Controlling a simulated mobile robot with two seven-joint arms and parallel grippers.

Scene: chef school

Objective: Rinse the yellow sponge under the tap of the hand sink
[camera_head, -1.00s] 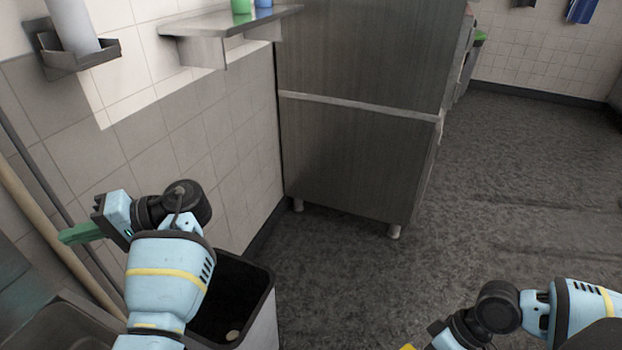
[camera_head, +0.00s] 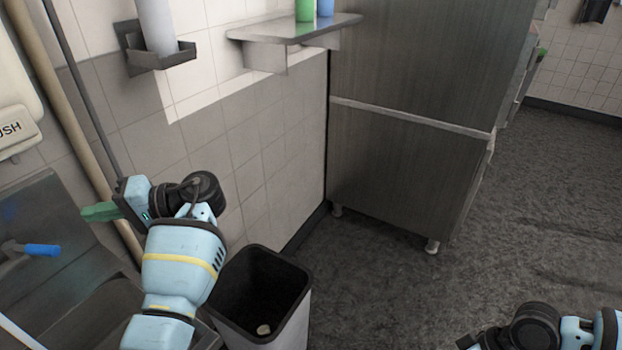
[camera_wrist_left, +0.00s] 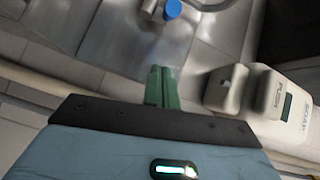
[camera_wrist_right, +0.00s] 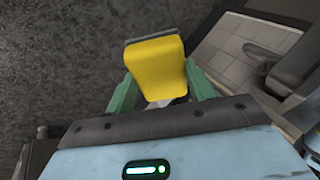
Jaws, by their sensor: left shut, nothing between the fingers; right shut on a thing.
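The yellow sponge (camera_wrist_right: 154,68) is held between the green fingers of my right gripper (camera_wrist_right: 158,90) in the right wrist view, above the dark floor. In the head view the right gripper and the sponge are cut off below the bottom edge. The hand sink (camera_head: 95,318) is partly in the head view at lower left, with its front hidden by my left arm. The tap's blue lever (camera_head: 42,250) shows above it, and also in the left wrist view (camera_wrist_left: 173,9). My left gripper (camera_head: 98,212) is shut and empty, beside the sink in front of the wall.
An open bin (camera_head: 306,312) with a small pale thing inside stands right of the sink. A steel cabinet (camera_head: 415,175) stands behind it. A soap dispenser (camera_head: 15,130) and a shelf (camera_head: 290,32) are on the wall. Open floor (camera_head: 480,240) lies to the right.

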